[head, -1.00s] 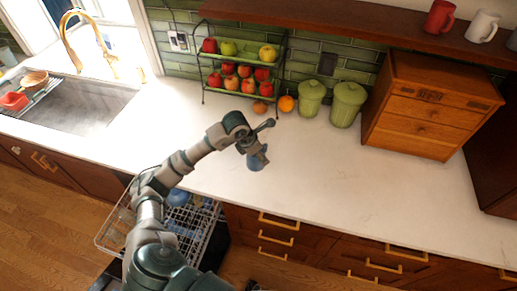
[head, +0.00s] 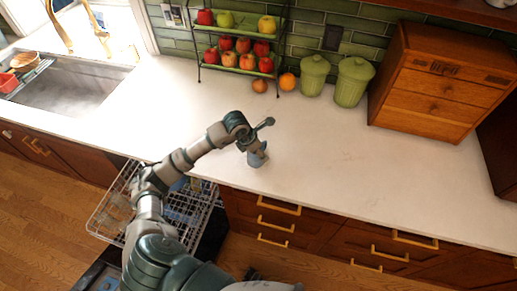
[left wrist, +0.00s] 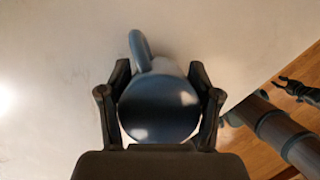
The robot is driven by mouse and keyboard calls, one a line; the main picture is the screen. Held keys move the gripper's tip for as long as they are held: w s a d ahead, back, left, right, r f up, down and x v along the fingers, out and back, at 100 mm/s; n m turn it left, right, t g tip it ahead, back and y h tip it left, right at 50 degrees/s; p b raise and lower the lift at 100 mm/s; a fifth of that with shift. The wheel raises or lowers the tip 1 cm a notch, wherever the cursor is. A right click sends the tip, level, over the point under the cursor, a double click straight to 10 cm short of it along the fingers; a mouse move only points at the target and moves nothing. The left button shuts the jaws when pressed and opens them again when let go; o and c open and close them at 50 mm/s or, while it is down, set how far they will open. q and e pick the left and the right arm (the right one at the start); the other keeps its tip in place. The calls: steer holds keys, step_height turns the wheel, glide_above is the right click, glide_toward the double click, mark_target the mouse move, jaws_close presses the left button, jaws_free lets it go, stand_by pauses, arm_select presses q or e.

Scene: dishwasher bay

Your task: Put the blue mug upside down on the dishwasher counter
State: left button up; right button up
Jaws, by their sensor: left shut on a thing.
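The blue mug (head: 259,159) is at the end of my left arm, over the front part of the white counter (head: 330,165). My left gripper (head: 253,149) is shut on it. In the left wrist view the blue mug (left wrist: 158,108) sits between the two dark fingers, with a smooth round end facing the camera and its handle at the upper left. I cannot tell whether the mug touches the counter. My right gripper (left wrist: 298,90) shows at the right edge of the left wrist view, beyond the counter edge, its fingers apart and empty.
The dishwasher rack (head: 112,208) is pulled out below the counter at the left. A fruit stand (head: 240,45), an orange (head: 287,82), two green canisters (head: 351,82) and a wooden drawer box (head: 435,85) stand at the back. The counter around the mug is clear.

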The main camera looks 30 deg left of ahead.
arm_select(q)
steer(key=shift+d+f, duration=0.1)
arm_select(e)
steer(key=shift+d+f, duration=0.1)
steer(key=shift+d, duration=0.3)
arm_select(q)
steer(key=shift+a, duration=0.2)
arm_select(e)
steer(key=shift+a, duration=0.15)
arm_select(q)
steer(key=shift+a+f, duration=0.15)
steer(key=shift+a, duration=0.05)
steer(key=shift+f, duration=0.1)
arm_select(e)
steer(key=shift+a+f, duration=0.1)
steer(key=shift+a, duration=0.1)
arm_select(q)
steer(key=shift+d+f+b, duration=0.25)
steer(key=shift+f+b, duration=0.05)
steer(key=shift+b, duration=0.15)
arm_select(e)
steer(key=shift+s+d+f, duration=0.1)
steer(key=shift+d+f, duration=0.05)
steer(key=shift+f, duration=0.2)
arm_select(q)
steer(key=o, duration=1.2)
steer(key=shift+a, duration=0.15)
